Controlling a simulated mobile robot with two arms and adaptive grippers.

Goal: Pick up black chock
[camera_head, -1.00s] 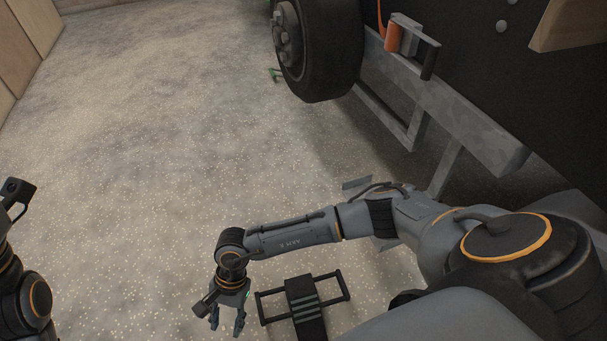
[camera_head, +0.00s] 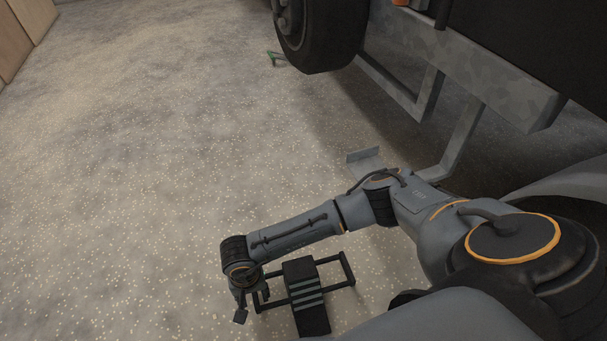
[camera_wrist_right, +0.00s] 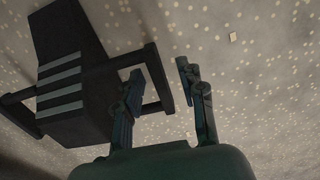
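The black chock (camera_head: 311,318) lies on the speckled floor at the bottom centre of the head view. It is dark with grey-green stripes and has a bar frame handle on each side. In the right wrist view the chock (camera_wrist_right: 64,52) fills the left side. My right gripper (camera_wrist_right: 159,69) is open there, and the chock's near handle bar shows between its two fingers; whether it lies at fingertip depth I cannot tell. In the head view the right gripper (camera_head: 250,304) is at the chock's left handle, with its fingers partly hidden. My left gripper is out of view.
A large black wheel (camera_head: 322,36) and a grey metal frame (camera_head: 480,75) of the trailer stand at the upper right. The floor (camera_head: 130,190) to the left is clear.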

